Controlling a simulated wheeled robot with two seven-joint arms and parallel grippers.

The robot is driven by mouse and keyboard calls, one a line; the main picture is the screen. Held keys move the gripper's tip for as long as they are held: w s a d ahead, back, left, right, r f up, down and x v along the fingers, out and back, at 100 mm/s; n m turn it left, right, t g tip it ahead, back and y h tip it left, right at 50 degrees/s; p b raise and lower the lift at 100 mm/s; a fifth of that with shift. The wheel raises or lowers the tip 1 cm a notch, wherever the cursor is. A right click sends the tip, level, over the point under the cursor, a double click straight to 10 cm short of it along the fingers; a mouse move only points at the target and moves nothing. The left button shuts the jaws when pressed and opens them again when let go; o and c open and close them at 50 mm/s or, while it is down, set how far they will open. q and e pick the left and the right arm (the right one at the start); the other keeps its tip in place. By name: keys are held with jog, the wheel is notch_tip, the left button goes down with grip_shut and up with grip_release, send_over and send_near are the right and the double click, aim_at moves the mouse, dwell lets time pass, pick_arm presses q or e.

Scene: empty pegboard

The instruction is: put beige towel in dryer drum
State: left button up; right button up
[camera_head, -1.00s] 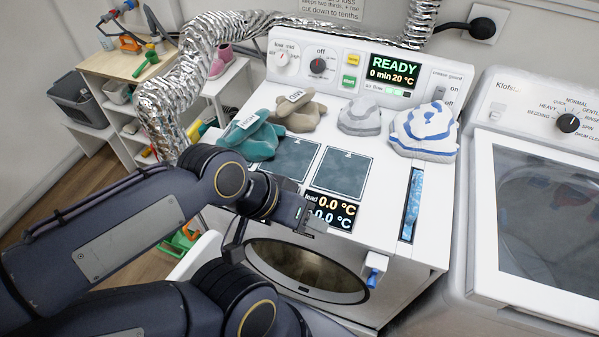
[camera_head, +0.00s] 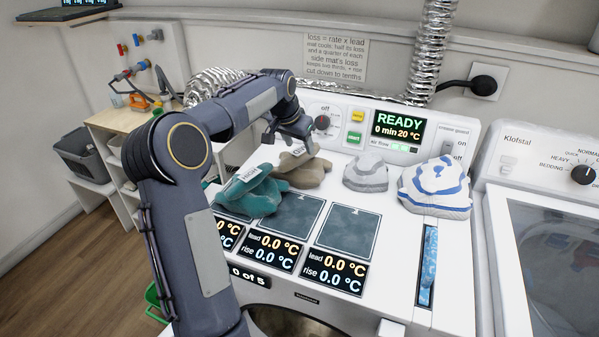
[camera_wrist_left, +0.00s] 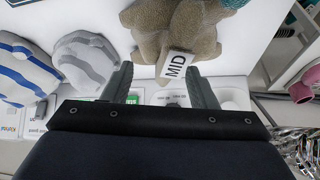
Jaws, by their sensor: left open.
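The beige towel (camera_head: 303,171) lies bunched on top of the white dryer, between the teal towel (camera_head: 252,193) and the grey towel (camera_head: 366,174). In the left wrist view the beige towel (camera_wrist_left: 176,38) carries a white MID tag. My left gripper (camera_head: 306,143) is just above the beige towel at its back side. Its two fingers (camera_wrist_left: 160,82) are spread in the left wrist view, with the towel beyond their tips and nothing held. The dryer drum (camera_head: 290,322) shows only in part at the bottom, partly behind my arm. My right gripper is out of view.
A blue-striped white towel (camera_head: 436,189) sits at the right. Dark mats (camera_head: 347,228) and temperature displays lie in front. The control panel (camera_head: 399,131) reading READY stands behind the towels. A silver duct (camera_head: 430,55) rises at the back. A washer stands to the right.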

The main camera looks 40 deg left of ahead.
aim_at(299, 153)
pick_arm(q)
jog(key=shift+w+a+f, duration=0.25)
jog(key=shift+a+f, duration=0.15)
jog(key=shift+a, duration=0.1)
jog(key=shift+w+a+f, duration=0.2)
jog(key=shift+a+f, duration=0.2)
jog(key=shift+a, duration=0.05)
jog(key=p+x, duration=0.1)
jog(key=x, duration=0.6)
jog(key=shift+w+a+f+p, duration=0.1)
jog(key=shift+w+a+p, duration=0.1)
jog(key=shift+p, duration=0.15)
jog(key=c, duration=1)
notch_tip(299, 153, up, 10)
jog(key=shift+s, duration=0.1)
